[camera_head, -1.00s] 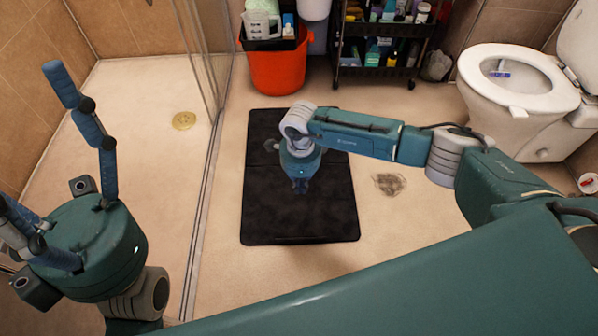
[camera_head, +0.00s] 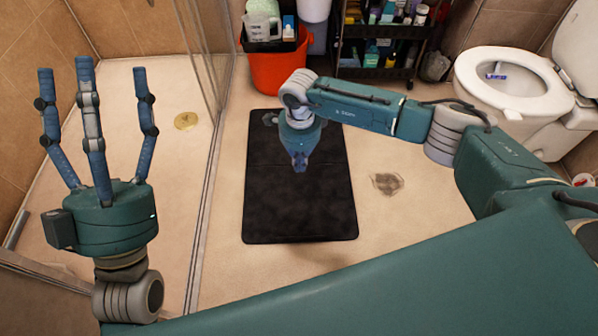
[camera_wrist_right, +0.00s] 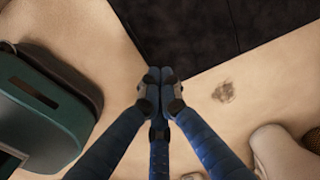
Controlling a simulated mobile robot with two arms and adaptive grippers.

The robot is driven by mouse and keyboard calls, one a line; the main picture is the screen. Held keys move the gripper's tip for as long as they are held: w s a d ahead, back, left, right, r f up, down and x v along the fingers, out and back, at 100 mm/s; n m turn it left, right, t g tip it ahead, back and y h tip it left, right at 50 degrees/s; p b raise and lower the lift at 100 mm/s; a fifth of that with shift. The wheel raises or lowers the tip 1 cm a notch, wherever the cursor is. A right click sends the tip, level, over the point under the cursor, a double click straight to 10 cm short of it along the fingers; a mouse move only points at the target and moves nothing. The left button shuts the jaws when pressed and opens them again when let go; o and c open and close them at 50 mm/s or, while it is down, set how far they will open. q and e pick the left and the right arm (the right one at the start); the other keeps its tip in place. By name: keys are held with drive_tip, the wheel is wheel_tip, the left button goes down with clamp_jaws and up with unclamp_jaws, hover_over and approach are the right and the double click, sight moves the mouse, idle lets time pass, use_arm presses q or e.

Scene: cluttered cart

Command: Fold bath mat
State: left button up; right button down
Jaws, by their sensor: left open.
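The black bath mat (camera_head: 300,210) lies flat on the beige floor in the head view, with a faint line across its far part. Its corner also shows in the wrist view (camera_wrist_right: 195,30). My right gripper (camera_head: 300,165) points down over the mat's middle in the head view and covers part of it. In the wrist view its fingers (camera_wrist_right: 161,88) meet at the tips, just beside the mat's corner in the picture. I see no mat cloth between them. My left gripper (camera_head: 95,85) is open and empty, fingers up, left of the mat.
A glass shower screen (camera_head: 208,150) runs left of the mat. An orange bucket (camera_head: 277,72) and a black shelf cart (camera_head: 375,70) stand beyond it. A toilet (camera_head: 515,110) stands at the right. A dark stain (camera_head: 387,183) marks the clear floor beside the mat.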

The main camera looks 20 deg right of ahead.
use_arm(q)
drive_tip(key=w+f+g+y+p, duration=0.2)
drive_tip(key=f+g, duration=0.3)
drive_tip(key=f, duration=0.5)
drive_tip(key=w+a+f+g+y+p, duration=0.1)
drive_tip(key=w+f+g, duration=0.3)
drive_tip(key=f, duration=0.7)
drive_tip(key=shift+f+g+y+p, duration=0.2)
drive_tip(key=shift+g+y+p, duration=0.35)
drive_tip(key=shift+g, duration=0.55)
use_arm(e)
drive_tip(key=w+d+r, duration=0.1)
drive_tip(key=w+r, duration=0.4)
drive_tip(key=r, duration=0.7)
drive_tip(key=shift+d+r, duration=0.15)
drive_tip(key=shift+r, duration=0.1)
use_arm(q)
drive_tip(key=shift+a, duration=0.1)
use_arm(e)
drive_tip(key=c, duration=1.7)
unclamp_jaws()
drive_tip(key=shift+w, duration=0.1)
